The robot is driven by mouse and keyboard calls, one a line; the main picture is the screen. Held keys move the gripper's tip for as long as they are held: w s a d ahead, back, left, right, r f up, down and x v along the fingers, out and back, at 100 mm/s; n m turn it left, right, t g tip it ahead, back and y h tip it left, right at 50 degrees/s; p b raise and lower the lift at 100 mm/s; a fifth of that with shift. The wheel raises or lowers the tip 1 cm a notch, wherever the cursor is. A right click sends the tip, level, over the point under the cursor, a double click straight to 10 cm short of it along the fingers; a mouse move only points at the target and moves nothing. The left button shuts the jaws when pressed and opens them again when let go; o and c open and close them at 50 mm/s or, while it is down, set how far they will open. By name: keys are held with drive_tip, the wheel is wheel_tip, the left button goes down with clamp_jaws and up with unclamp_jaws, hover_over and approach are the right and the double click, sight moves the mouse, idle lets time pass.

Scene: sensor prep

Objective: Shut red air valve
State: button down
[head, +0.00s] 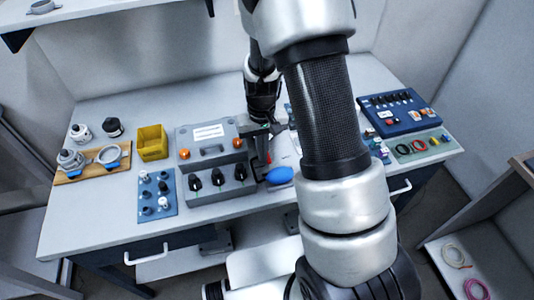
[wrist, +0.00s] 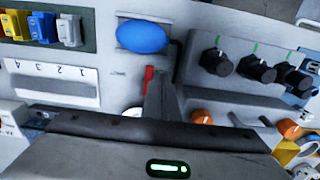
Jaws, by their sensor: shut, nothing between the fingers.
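The red air valve shows as a small red lever (wrist: 148,79) in the wrist view, just left of my fingers. Part of it is hidden behind them, and I cannot tell whether they touch it. In the head view only a small bit of red (head: 269,158) shows beside my gripper (head: 266,138). In the wrist view my gripper (wrist: 162,90) is shut and empty, with its fingers pointing down at the panel. A blue squeeze bulb (wrist: 141,37) lies near the lever; it also shows in the head view (head: 279,175).
A grey control box (head: 216,163) with black and orange knobs stands left of my gripper. Further left are a blue connector board (head: 157,195), a yellow bin (head: 152,143) and a wooden board (head: 92,167) with metal fittings. A blue switch panel (head: 398,112) stands on the right.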

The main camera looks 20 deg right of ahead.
drive_tip(key=shift+f+b, duration=0.7)
drive_tip(key=shift+f, duration=0.2)
